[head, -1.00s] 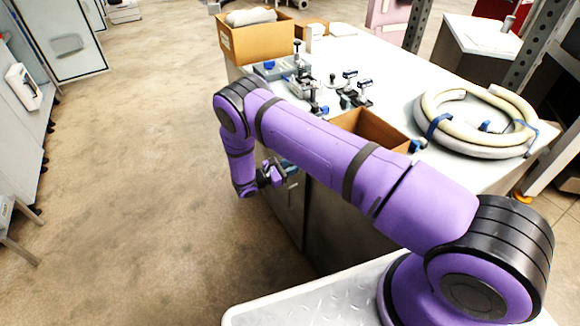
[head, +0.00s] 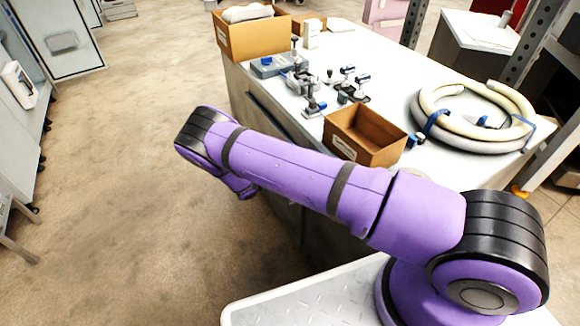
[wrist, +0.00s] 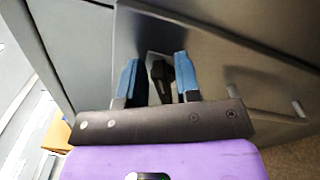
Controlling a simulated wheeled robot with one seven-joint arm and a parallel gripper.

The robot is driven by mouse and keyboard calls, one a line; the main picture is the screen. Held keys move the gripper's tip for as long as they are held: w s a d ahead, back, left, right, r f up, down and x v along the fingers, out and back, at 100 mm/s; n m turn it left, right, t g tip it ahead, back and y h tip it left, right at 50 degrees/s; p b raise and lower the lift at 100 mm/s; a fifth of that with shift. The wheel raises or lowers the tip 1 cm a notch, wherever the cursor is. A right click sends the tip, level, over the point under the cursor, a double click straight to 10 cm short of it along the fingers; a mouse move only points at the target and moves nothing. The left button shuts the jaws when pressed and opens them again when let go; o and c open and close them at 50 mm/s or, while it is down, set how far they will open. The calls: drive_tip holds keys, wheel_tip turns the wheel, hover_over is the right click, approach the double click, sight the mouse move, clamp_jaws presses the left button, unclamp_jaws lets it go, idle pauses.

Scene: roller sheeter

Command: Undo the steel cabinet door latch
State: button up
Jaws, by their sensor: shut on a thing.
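In the wrist view, my gripper (wrist: 158,82) has its two blue fingers on either side of a dark latch handle (wrist: 161,80) and is shut on it. The handle stands out from a light plate on the grey steel cabinet door (wrist: 215,62). The picture is tilted, and the handle's far end is partly hidden between the fingers. In the head view, my purple arm hides the gripper and the latch. The cabinet (head: 262,112) under the white worktop shows only in part there.
On the worktop (head: 395,80) stand an open cardboard box (head: 365,150), several clamps (head: 345,85), a coiled hose (head: 475,147) and a larger box (head: 250,38) at the far corner. The floor (head: 110,190) left of the cabinet is clear.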

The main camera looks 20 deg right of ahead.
drive_tip(key=m, duration=0.2)
drive_tip(key=f+m, duration=0.1)
drive_tip(key=m, duration=0.2)
drive_tip(key=shift+s, duration=0.1)
drive_tip(key=shift+m, duration=0.4)
drive_tip(key=o, duration=0.6)
drive_tip(key=shift+a, duration=0.1)
drive_tip(key=s+a, duration=0.2)
drive_tip(key=a, duration=0.8)
drive_tip(key=shift+a, duration=0.2)
idle(0.4)
